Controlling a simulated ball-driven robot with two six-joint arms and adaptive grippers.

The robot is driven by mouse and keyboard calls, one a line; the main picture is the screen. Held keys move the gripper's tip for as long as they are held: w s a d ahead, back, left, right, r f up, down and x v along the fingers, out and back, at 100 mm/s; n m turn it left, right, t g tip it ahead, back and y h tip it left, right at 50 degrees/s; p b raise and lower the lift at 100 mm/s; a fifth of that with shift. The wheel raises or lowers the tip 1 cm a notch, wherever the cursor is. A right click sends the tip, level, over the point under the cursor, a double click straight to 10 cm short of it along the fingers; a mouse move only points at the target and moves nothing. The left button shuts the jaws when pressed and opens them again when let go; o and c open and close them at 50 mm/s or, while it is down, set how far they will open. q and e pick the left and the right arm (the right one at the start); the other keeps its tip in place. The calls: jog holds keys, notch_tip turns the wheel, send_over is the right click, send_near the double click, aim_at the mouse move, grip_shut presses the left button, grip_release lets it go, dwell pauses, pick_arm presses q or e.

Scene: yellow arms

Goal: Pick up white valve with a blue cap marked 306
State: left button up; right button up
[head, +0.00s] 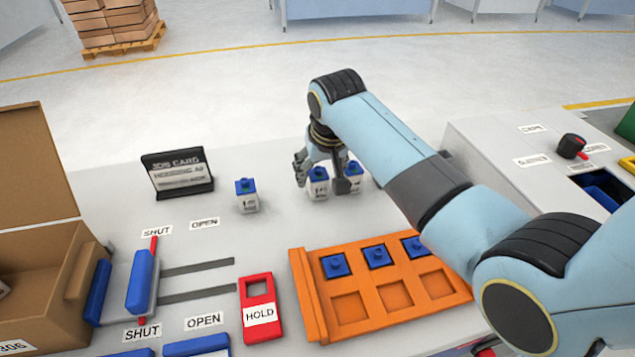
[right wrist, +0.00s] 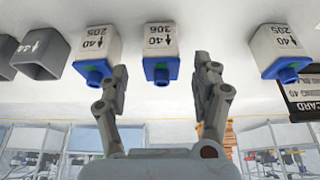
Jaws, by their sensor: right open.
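The white valve with a blue cap marked 306 (right wrist: 158,50) is in the middle of the right wrist view, which appears upside down. It also shows in the head view as the valve (head: 319,187) in the middle of the row, partly covered by my gripper. My right gripper (head: 321,176) is open, with one finger on each side of this valve; contact cannot be told. It also shows in the right wrist view (right wrist: 162,85). Two similar valves marked 205 stand on either side, one near the sign (right wrist: 281,48) and one beyond the other finger (right wrist: 95,50). My left gripper is not in view.
A black job card sign (head: 178,173) stands left of the valves. An orange tray (head: 309,295) with blue-capped pieces in its back row lies in front.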

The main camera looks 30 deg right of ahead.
aim_at(319, 174)
jog(key=x, duration=0.3)
jog(key=shift+w+a+f, duration=0.1)
jog(key=shift+f, duration=0.25)
jog(key=shift+w+f, duration=0.1)
jog(key=shift+f, duration=0.05)
jog(key=c, duration=0.4)
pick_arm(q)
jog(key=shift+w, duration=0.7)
pick_arm(e)
jog(key=c, duration=0.9)
